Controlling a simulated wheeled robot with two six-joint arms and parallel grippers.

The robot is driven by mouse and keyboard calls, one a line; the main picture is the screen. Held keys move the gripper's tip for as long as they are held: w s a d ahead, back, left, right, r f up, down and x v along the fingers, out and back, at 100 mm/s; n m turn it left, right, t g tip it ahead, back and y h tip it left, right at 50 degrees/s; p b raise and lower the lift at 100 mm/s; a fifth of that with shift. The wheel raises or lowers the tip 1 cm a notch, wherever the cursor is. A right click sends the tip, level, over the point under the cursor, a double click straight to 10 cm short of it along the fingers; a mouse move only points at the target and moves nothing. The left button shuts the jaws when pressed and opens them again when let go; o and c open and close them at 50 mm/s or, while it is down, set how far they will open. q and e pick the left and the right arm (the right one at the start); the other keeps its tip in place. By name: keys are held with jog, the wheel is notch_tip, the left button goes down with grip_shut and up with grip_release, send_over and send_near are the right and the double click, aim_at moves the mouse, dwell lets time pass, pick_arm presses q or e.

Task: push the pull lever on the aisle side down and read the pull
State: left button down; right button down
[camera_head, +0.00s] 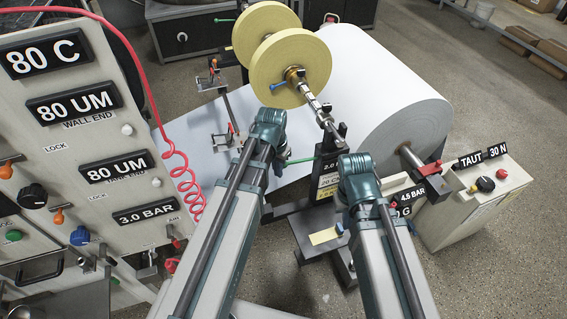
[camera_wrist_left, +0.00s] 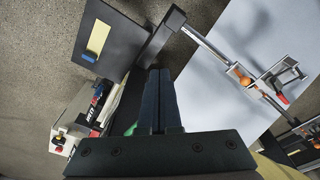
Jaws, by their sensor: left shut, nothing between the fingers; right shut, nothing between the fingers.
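Two small clamp-like fittings with levers stand by the white sheet in the head view: a nearer one (camera_head: 225,139) and a farther one (camera_head: 211,80). The left wrist view shows one with an orange knob (camera_wrist_left: 246,82) and a red grip (camera_wrist_left: 283,98). I cannot tell which lever is the aisle-side one. My left gripper (camera_wrist_left: 163,88) is shut and empty, apart from the knob; its wrist shows right of the nearer fitting in the head view. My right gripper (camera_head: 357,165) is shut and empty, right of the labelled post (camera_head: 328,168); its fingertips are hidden.
A large white roll (camera_head: 392,85) and yellow discs (camera_head: 295,62) stand behind my arms. A control panel (camera_head: 85,120) with a red coiled hose (camera_head: 180,172) is at left. A box labelled TAUT and 30 N (camera_head: 475,205) is at right.

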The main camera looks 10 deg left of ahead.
pick_arm(q)
jog(key=shift+s+r, duration=0.1)
jog(key=shift+s, duration=0.2)
jog(key=shift+r, duration=0.1)
notch_tip(320, 180, up, 14)
jog(key=s+p, duration=0.1)
jog(key=p, duration=1.2)
jog(key=shift+s+a+f+p, duration=0.15)
jog(key=shift+a+f+p, duration=0.1)
jog(key=shift+p, duration=0.05)
jog(key=s+d+f+g+y+b, duration=0.1)
jog(key=s+d, duration=1)
jog(key=shift+d+f+m+y+b, duration=0.25)
jog(key=shift+f+m+y+b, duration=0.05)
jog(key=shift+f+b, duration=0.1)
jog(key=shift+w, duration=0.1)
dwell(0.8)
